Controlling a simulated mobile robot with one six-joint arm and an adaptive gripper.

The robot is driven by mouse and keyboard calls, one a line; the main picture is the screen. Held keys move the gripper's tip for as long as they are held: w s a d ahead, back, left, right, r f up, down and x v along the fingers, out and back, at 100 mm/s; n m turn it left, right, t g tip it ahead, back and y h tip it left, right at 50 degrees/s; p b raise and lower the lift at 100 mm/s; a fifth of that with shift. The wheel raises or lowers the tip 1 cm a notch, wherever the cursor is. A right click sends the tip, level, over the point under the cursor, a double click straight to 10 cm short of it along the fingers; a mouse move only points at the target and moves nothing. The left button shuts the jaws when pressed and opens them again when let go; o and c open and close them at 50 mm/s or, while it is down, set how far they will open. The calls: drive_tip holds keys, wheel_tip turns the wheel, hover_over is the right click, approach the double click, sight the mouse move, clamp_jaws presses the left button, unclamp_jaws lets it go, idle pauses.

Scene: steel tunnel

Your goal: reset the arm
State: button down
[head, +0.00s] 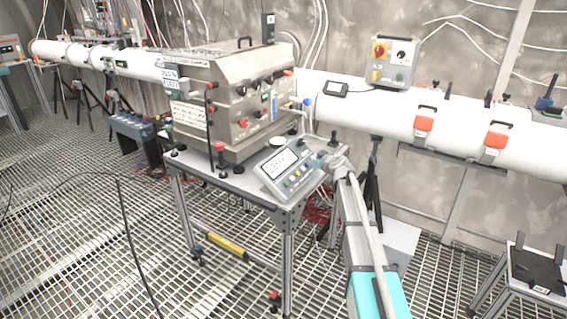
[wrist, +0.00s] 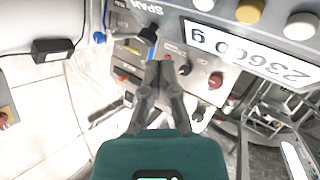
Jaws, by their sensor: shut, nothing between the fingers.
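My gripper (wrist: 160,68) shows in the wrist view with its two dark fingers together and nothing between them. Its tips overlap a grey panel with knobs, near a small red button. I cannot tell whether they touch it. A tilted display (wrist: 255,50) with large digits, upside down, is to the upper right of the fingers. In the head view my arm reaches up from the bottom toward the right side of a grey control box (head: 283,172) with a screen. The fingers cannot be made out there.
A steel cabinet (head: 240,95) with knobs stands on a metal table (head: 237,184) beside the control box. A white pipe (head: 460,125) runs along the wall behind, with a switch box (head: 391,62) above it. A small stand (head: 535,268) is at the right. Grated floor (head: 75,230) is open at left.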

idle(0.3)
drive_tip(key=s+a+f+m+g+p, duration=0.1)
drive_tip(key=s+a+f+g+p, duration=0.2)
drive_tip(key=s, duration=0.8)
drive_tip(key=s+a+m+g+p, duration=0.1)
drive_tip(key=s+a+g+p, duration=0.2)
drive_tip(key=s, duration=0.8)
drive_tip(key=s+d+m+g+h+p, duration=0.2)
drive_tip(key=s+g, duration=0.2)
drive_tip(key=s, duration=0.7)
drive_tip(key=s+d+m+g+h+p, duration=0.2)
drive_tip(key=s+d+m+g+h, duration=0.1)
drive_tip(key=s, duration=0.8)
drive_tip(key=shift+r+m+g, duration=0.2)
drive_tip(key=shift+m+g, duration=0.1)
drive_tip(key=shift+g, duration=0.1)
drive_tip(key=shift+w, duration=0.1)
